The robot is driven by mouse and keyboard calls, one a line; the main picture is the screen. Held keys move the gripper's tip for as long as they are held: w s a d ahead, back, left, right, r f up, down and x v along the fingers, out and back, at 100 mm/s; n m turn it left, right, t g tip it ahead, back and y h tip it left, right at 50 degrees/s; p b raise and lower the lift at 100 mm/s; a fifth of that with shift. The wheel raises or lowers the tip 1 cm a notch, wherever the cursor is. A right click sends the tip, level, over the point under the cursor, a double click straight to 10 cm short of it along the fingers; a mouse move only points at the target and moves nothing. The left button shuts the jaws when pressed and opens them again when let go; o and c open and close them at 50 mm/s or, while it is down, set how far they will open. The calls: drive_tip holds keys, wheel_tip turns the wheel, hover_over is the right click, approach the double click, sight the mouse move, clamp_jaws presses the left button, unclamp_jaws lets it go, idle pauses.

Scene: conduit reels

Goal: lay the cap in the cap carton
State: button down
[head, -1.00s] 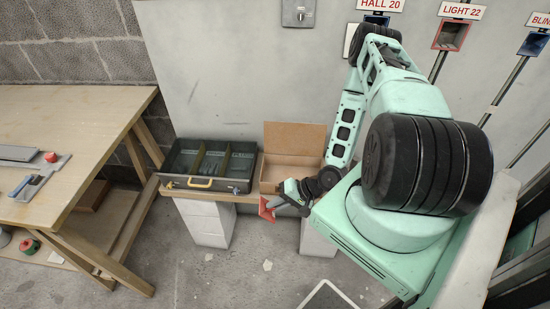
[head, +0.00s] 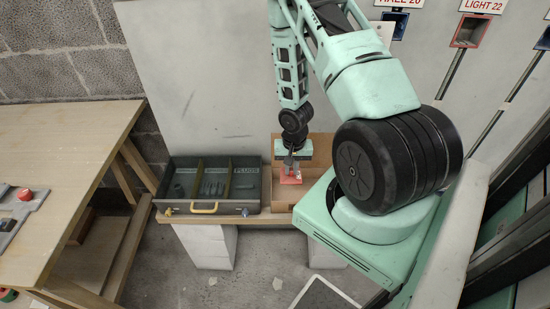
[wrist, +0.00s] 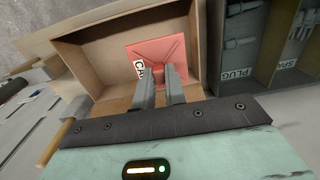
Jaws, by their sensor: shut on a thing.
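The cap is a flat red square plate with raised diagonal ribs and a white label; it shows in the head view (head: 291,180) and in the wrist view (wrist: 146,50). My gripper (head: 290,168) is shut on the cap's middle, with both fingers (wrist: 160,78) close together in the wrist view. The cap carton is an open brown cardboard box (head: 279,205) on a low bench, and its inner wall shows in the wrist view (wrist: 84,62). The cap is over the carton's opening. I cannot tell whether it touches the floor of the carton. My fingers hide part of the cap.
A dark open toolbox (head: 241,210) with yellow dividers and labelled compartments stands just left of the carton. A wooden workbench (head: 60,150) is at the far left, with a red item (head: 25,195) on it. A grey wall panel (head: 190,80) rises behind.

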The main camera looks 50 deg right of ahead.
drive_tip(key=shift+w, duration=0.35)
drive_tip(key=shift+f, duration=0.25)
wheel_tip(320, 180, down, 10)
drive_tip(key=b, duration=0.9)
drive_tip(key=shift+r, duration=0.2)
drive_tip(key=shift+f+b, duration=0.35)
drive_tip(key=shift+f, duration=0.1)
drive_tip(key=c, duration=1.4)
unclamp_jaws()
drive_tip(key=shift+o, duration=0.2)
wheel_tip(320, 180, up, 10)
drive_tip(key=p, duration=0.9)
drive_tip(key=shift+r, duration=0.1)
